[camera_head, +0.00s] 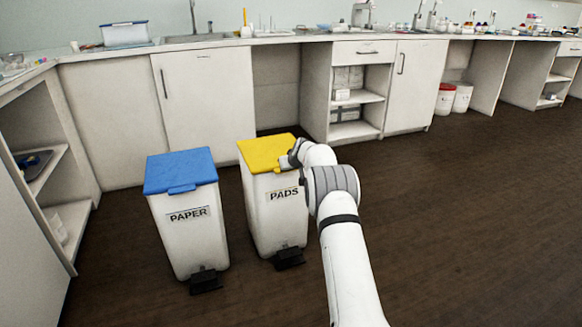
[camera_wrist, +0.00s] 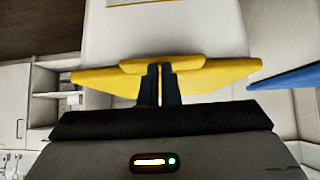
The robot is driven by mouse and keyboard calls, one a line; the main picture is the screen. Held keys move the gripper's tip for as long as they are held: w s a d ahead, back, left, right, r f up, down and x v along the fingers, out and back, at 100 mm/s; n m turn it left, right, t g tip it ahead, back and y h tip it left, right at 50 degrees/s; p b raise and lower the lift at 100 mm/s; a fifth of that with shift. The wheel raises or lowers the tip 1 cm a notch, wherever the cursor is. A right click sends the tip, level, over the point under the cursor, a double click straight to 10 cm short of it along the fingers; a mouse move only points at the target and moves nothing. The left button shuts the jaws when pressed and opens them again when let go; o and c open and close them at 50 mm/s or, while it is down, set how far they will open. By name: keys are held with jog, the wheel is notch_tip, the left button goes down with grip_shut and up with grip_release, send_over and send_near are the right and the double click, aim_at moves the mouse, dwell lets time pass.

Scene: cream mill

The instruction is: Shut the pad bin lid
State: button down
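The pad bin (camera_head: 277,222) is a white bin labelled PADS with a yellow lid (camera_head: 262,150). The lid lies flat across the bin's top and looks closed. My gripper (camera_head: 287,162) is at the lid's front right part, by the front tab. In the wrist view, which looks upside down, the two dark fingers of my gripper (camera_wrist: 160,84) are together with only a thin line between them. Their tips meet or overlap the yellow lid's tab (camera_wrist: 130,67); I cannot tell if they press on it. Nothing shows held between them.
A white PAPER bin (camera_head: 190,240) with a closed blue lid (camera_head: 180,170) stands just left of the pad bin. Black pedals (camera_head: 289,258) jut out at the bins' feet. Cabinets (camera_head: 205,100) and a counter run behind. The floor to the right (camera_head: 470,220) is clear.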

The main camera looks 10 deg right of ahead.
jog(key=f, duration=0.1)
jog(key=a+f, duration=0.1)
jog(key=shift+s+f+g, duration=0.3)
notch_tip(320, 180, up, 6)
jog(key=p, duration=0.2)
jog(key=s+d+f+b, duration=0.2)
jog(key=s+f, duration=0.1)
jog(key=s, duration=0.6)
jog(key=s+a+r+g+p, duration=0.1)
jog(key=s+a+r+p, duration=0.2)
jog(key=s+r+p, duration=0.6)
jog(key=s+a+r+g+y+p, duration=0.1)
jog(key=s+a+r+p, duration=0.3)
jog(key=r, duration=0.8)
jog(key=s+a+r+p, duration=0.3)
jog(key=s+r+p, duration=0.2)
jog(key=s+r, duration=0.45)
jog(key=s+r+g+p, duration=0.1)
jog(key=s+r+p, duration=0.5)
jog(key=s, duration=0.3)
jog(key=s+r+m+g+h+p, duration=0.1)
jog(key=s+r+p, duration=0.5)
jog(key=s, duration=0.4)
jog(key=s+r+g+h+p, duration=0.1)
jog(key=s+r+p, duration=0.4)
jog(key=s, duration=0.5)
jog(key=shift+s+a+r+g+p, duration=0.2)
jog(key=shift+a+r+g+p, duration=0.1)
jog(key=shift+r+g+p, duration=0.25)
jog(key=shift+f, duration=0.15)
